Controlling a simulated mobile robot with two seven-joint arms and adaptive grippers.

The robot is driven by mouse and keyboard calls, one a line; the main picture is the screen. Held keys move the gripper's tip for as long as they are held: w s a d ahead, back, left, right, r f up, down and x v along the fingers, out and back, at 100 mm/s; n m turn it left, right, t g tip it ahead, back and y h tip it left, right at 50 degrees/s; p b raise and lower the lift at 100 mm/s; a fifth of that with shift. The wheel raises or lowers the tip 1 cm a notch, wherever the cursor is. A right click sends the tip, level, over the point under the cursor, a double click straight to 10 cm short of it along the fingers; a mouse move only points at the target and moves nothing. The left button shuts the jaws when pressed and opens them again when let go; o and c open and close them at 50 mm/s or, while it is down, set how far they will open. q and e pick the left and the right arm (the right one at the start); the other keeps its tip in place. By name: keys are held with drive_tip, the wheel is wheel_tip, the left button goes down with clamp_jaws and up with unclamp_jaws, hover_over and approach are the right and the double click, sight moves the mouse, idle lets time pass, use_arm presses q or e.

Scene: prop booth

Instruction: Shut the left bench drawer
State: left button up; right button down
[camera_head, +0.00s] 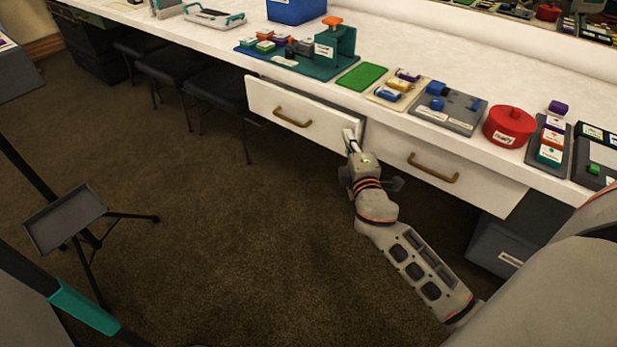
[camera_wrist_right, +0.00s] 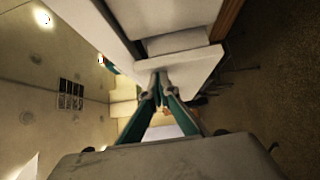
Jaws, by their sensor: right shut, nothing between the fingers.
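The left bench drawer (camera_head: 318,131) has a white front with a bronze pull handle (camera_head: 292,118). It stands a little way out from the bench, with a dark gap showing behind its right end. My right gripper (camera_head: 349,140) is at the right end of that front. In the right wrist view its two fingers (camera_wrist_right: 159,84) meet, shut and empty, at the edge of the white drawer panel (camera_wrist_right: 190,68). I cannot tell whether they touch it. My left gripper is not in view.
The right drawer (camera_head: 462,165) is beside it. The white benchtop (camera_head: 330,92) holds a green mat (camera_head: 362,77), a red pot (camera_head: 508,126) and several trays. Dark chairs (camera_head: 217,88) stand under the bench at left. A tripod stand (camera_head: 65,219) is at left. The carpet in front is clear.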

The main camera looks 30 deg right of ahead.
sight(360, 126)
drive_tip(key=d, duration=0.1)
drive_tip(key=w+d, duration=0.1)
drive_tip(key=d, duration=0.3)
drive_tip(key=shift+w, duration=0.4)
drive_tip(key=shift+d, duration=0.1)
drive_tip(key=shift+d+r, duration=0.15)
